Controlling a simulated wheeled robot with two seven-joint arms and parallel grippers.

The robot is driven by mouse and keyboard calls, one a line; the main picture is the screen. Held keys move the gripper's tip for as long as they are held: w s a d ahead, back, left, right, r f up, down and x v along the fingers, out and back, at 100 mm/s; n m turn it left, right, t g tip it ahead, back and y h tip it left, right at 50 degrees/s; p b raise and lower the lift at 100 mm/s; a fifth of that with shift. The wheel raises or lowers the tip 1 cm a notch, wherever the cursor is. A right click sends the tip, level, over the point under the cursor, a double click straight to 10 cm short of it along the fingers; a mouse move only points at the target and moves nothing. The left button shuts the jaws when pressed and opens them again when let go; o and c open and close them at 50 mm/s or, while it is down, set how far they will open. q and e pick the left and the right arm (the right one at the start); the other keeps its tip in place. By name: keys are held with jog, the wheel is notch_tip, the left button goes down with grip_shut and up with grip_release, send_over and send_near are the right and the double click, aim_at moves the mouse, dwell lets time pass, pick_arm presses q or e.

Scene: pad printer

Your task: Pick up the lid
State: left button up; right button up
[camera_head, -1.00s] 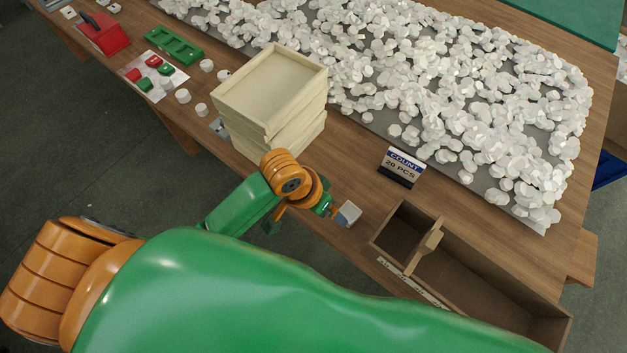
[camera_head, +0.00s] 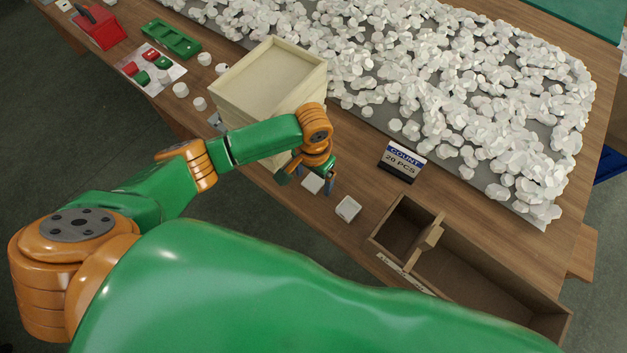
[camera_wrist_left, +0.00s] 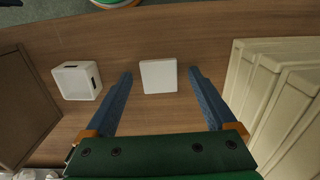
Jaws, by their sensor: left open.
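The lid is a flat white square (camera_head: 312,183) lying on the wooden table between the stacked trays and the divided box. In the left wrist view the lid (camera_wrist_left: 158,76) shows between my left gripper's two blue fingers, with a gap on each side. My left gripper (camera_head: 314,176) is open and empty, over the lid. Its height above the table is hard to tell. My right gripper is not in view.
A stack of cream trays (camera_head: 237,108) stands close to the left gripper. A brown divided box (camera_head: 478,285) is at the front right, with a "COUNT 20 PCS" sign (camera_head: 402,161) behind it. Many white pieces cover a grey mat (camera_head: 520,207) at the back.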

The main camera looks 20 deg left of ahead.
pick_arm(q)
jog(key=c, duration=1.4)
